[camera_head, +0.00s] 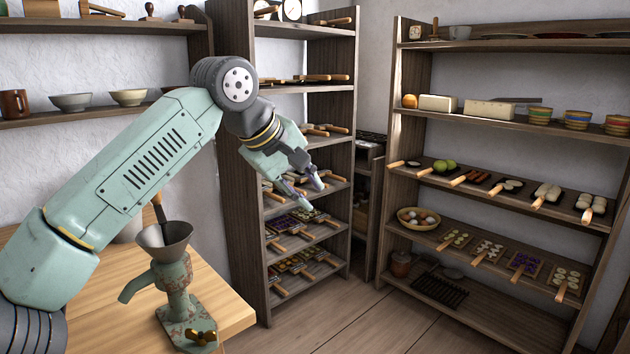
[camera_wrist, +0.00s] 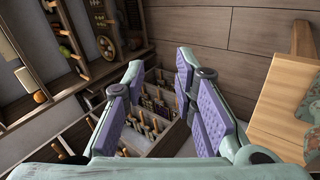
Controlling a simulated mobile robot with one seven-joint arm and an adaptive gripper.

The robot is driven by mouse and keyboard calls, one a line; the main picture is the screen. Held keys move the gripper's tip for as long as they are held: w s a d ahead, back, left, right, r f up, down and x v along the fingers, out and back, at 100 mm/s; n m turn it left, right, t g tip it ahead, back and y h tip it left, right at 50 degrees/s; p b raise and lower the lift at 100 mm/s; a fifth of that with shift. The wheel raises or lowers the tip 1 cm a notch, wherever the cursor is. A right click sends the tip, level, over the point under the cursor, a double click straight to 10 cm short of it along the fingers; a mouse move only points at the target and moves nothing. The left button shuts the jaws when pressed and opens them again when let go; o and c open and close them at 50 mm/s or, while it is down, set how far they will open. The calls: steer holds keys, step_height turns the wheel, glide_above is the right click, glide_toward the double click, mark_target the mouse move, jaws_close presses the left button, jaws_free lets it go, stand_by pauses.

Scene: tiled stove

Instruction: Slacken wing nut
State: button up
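A brass wing nut (camera_head: 201,337) sits low on the front of a worn green grinder (camera_head: 174,280) with a funnel-shaped hopper on top. The grinder stands upright near the corner of the wooden table (camera_head: 110,290). My gripper (camera_head: 317,193) is up in the air to the right of the grinder and above it, apart from the wing nut. In the wrist view my gripper (camera_wrist: 158,95) has its two purple-padded fingers spread, with nothing between them. The wing nut cannot be made out in the wrist view; the table edge (camera_wrist: 275,120) shows at right.
A tall dark shelf (camera_head: 235,200) with trays of tools stands behind my gripper. Another shelf (camera_head: 500,130) with bowls and boards stands at right. Wall shelves with bowls (camera_head: 72,101) are at left. The wooden floor (camera_head: 400,325) right of the table is clear.

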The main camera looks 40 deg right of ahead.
steer(key=shift+s+d+r+h, duration=0.3)
steer(key=shift+s+d+r, duration=0.1)
steer(key=shift+d+r, duration=0.25)
steer(key=shift+o, duration=0.6)
